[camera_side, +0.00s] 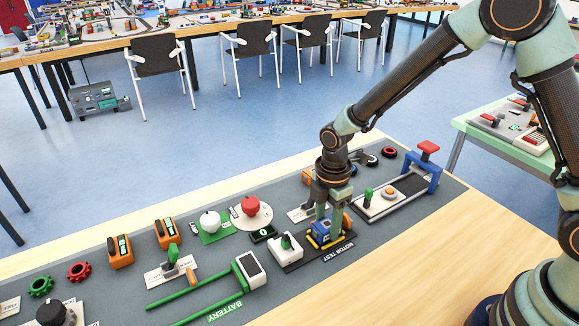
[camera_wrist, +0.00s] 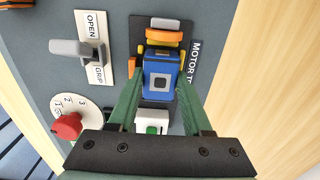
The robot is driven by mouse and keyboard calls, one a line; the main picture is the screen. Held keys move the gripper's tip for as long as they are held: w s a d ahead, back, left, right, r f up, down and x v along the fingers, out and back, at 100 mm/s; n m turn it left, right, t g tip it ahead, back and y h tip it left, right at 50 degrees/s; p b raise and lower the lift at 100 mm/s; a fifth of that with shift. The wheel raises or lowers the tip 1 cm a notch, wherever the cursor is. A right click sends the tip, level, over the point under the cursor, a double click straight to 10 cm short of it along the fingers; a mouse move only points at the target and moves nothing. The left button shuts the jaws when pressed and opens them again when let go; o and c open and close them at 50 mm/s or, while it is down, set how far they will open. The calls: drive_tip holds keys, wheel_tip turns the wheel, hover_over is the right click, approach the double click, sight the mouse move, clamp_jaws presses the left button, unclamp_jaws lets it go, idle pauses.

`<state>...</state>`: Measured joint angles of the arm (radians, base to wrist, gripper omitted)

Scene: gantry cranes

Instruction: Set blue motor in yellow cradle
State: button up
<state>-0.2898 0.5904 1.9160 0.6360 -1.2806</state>
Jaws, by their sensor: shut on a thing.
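The blue motor (camera_side: 321,228) is between the fingers of my gripper (camera_side: 328,208), which is shut on it. In the wrist view the motor (camera_wrist: 161,78) shows its blue body with a grey face and a small dark square, with a green finger on each side of my gripper (camera_wrist: 161,88). The yellow cradle (camera_side: 322,243) shows as yellow edges low around the motor at the motor test station. In the wrist view a yellow piece (camera_wrist: 165,35) shows beyond the motor's far end. I cannot tell whether the motor rests fully in the cradle.
A white switch box with a green lever (camera_side: 287,245) stands just left of the motor. A green-framed battery unit (camera_side: 249,268) lies farther left. A plate with an orange button (camera_side: 389,193) and a blue gantry (camera_side: 424,170) stand to the right. Bare wood (camera_side: 420,255) lies in front.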

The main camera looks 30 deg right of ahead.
drive_tip(key=shift+f, duration=0.25)
idle(0.3)
drive_tip(key=o, duration=1.3)
drive_tip(key=shift+w, duration=0.1)
drive_tip(key=shift+r, duration=0.1)
drive_tip(key=shift+w+r, duration=0.15)
drive_tip(key=shift+r, duration=0.4)
drive_tip(key=shift+s+r, duration=0.15)
drive_tip(key=shift+r, duration=1.3)
drive_tip(key=shift+s+r, duration=0.1)
drive_tip(key=shift+r, duration=1.3)
drive_tip(key=shift+d+r, duration=0.1)
drive_tip(key=shift+r, duration=0.15)
drive_tip(key=s+d+r+m+t, duration=0.2)
drive_tip(key=s+d+r+m, duration=0.1)
drive_tip(key=r+m, duration=0.2)
drive_tip(key=s+d+r+m+t, duration=0.1)
drive_tip(key=s+d+r+m, duration=0.2)
drive_tip(key=m, duration=0.4)
drive_tip(key=s+d+r+m+t, duration=0.2)
drive_tip(key=s+d+r+m, duration=0.2)
drive_tip(key=d+r+m, duration=0.1)
wheel_tip(320, 180, up, 3)
drive_tip(key=shift+d+f+m+t, duration=0.15)
drive_tip(key=shift+m+t, duration=0.15)
drive_tip(key=shift+m, duration=0.2)
